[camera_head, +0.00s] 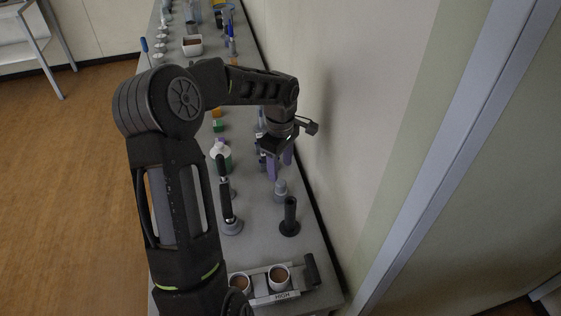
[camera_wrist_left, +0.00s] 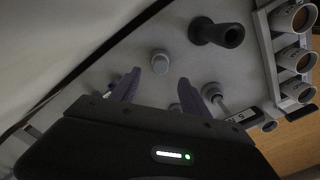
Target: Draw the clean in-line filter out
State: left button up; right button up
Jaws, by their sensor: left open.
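No part is clearly marked as the in-line filter, and I cannot tell for sure which one it is. A short grey capped cylinder (camera_head: 280,190) stands upright on the bench; it also shows in the left wrist view (camera_wrist_left: 160,62). A black upright tube on a round base (camera_head: 290,212) stands nearer, also in the left wrist view (camera_wrist_left: 216,33). My left gripper (camera_head: 280,166) points down above the bench, just beyond the grey cylinder. Its purple fingers are apart with nothing between them; they frame the grey cylinder in the left wrist view (camera_wrist_left: 159,80). My right gripper is not in view.
Black-handled tools (camera_head: 227,205) and a white-and-green bottle (camera_head: 221,154) stand left of the gripper. The wall (camera_head: 345,130) runs close along the right.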

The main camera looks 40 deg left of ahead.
aim_at(280, 182)
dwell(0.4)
pick_arm(q)
jog(key=shift+f, duration=0.7)
jog(key=shift+f+p, duration=0.85)
jog(key=shift+f, duration=2.35)
jog(key=shift+c, duration=0.3)
grip_shut()
